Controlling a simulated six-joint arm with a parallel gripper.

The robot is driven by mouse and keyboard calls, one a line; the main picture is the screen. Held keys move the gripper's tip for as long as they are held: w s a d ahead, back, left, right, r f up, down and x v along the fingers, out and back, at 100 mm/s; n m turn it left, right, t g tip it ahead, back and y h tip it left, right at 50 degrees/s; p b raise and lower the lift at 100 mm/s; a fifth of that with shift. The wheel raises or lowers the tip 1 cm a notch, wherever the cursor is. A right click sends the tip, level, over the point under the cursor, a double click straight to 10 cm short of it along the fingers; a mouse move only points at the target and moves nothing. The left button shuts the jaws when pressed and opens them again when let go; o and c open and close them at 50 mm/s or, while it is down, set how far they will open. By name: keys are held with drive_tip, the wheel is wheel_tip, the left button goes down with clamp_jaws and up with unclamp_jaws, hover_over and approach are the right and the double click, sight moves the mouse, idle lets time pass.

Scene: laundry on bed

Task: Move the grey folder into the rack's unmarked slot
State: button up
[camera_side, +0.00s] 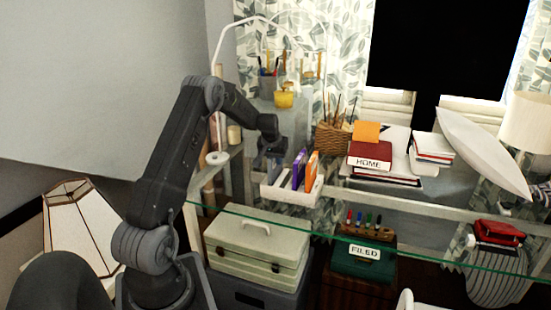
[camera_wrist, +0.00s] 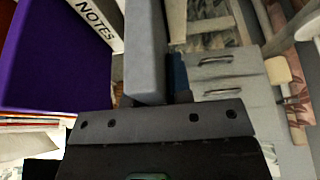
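The grey folder (camera_wrist: 146,50) stands edge-on in the middle of the wrist view, between the dark fingers of my gripper (camera_wrist: 148,98), which look shut on it. In the side view my gripper (camera_side: 272,148) is over the left end of the white rack (camera_side: 292,198); the grey folder there is small and hard to tell from the gripper. The rack holds a purple folder (camera_side: 299,169) and an orange folder (camera_side: 312,169) to the right of my gripper. In the wrist view the purple folder (camera_wrist: 50,50) is at left, beside a label reading NOTES (camera_wrist: 95,17). The folder's lower edge is hidden.
The rack is on a glass-topped desk (camera_side: 400,232). A yellow-topped jar (camera_side: 284,96) is behind. A pale toolbox (camera_side: 255,245) and a green FILED box (camera_side: 364,258) are lower down.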

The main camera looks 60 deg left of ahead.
drive_tip(key=o, duration=0.4)
